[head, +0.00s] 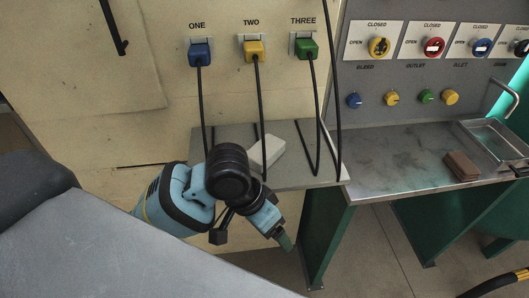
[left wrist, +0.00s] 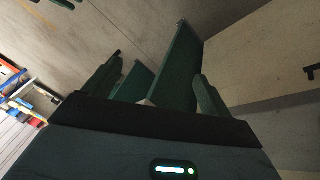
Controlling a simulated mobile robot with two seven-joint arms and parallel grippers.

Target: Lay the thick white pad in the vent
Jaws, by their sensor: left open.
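The thick white pad (head: 267,151) lies on the grey shelf below the numbered plugs in the head view. My arm partly covers its near left side. My left gripper (head: 286,243) points down in front of the shelf, lower than the pad and apart from it. In the left wrist view its two green fingers (left wrist: 158,82) stand wide apart with nothing between them. I cannot make out a vent in either view. My right gripper is not in view.
Black cables from the blue (head: 200,54), yellow (head: 254,50) and green (head: 306,49) plugs hang across the shelf (head: 310,160). A metal bench (head: 400,155) at right holds a brown block (head: 461,166) and a metal tray (head: 490,139). Green legs (head: 325,240) stand below.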

